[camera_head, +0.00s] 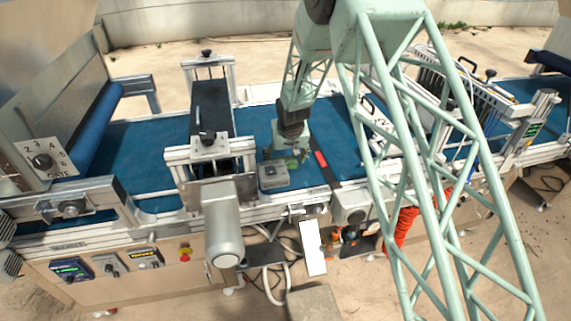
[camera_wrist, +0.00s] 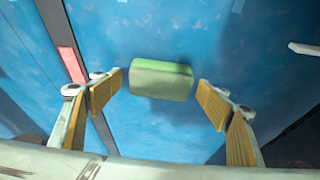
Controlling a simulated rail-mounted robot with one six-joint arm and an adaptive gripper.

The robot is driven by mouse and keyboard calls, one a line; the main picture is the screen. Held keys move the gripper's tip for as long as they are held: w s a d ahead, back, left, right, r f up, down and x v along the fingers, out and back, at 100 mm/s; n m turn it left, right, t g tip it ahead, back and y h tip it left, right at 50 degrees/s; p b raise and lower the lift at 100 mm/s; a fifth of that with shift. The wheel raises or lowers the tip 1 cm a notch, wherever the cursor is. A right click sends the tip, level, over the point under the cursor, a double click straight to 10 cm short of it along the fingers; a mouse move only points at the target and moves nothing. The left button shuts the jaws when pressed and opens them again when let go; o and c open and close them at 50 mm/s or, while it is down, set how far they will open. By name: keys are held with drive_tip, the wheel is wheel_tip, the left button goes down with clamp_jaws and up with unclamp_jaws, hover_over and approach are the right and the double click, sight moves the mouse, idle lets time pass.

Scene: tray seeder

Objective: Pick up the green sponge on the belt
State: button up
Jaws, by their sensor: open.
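The green sponge (camera_wrist: 161,79) is a small block lying on the blue belt (camera_wrist: 245,45), and it shows clearly in the wrist view. My gripper (camera_wrist: 160,92) is open, with one yellow-padded finger to the left of the sponge and one to the right. Gaps show between the pads and the sponge, so nothing is held. In the head view my gripper (camera_head: 290,152) is low over the belt (camera_head: 335,125). I cannot make out the sponge there apart from the gripper's own green parts.
A grey box (camera_head: 273,176) sits at the belt's near edge, close to my gripper. A dark bar with a red mark (camera_head: 321,159) crosses the belt to the right. A framed unit (camera_head: 209,150) spans the belt on the left.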

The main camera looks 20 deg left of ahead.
drive_tip(key=shift+c, duration=0.3)
drive_tip(key=c, duration=0.6)
drive_tip(key=shift+c, duration=0.2)
drive_tip(key=shift+r, duration=0.15)
wheel_tip(320, 180, up, 28)
drive_tip(key=p, duration=0.3)
idle(0.4)
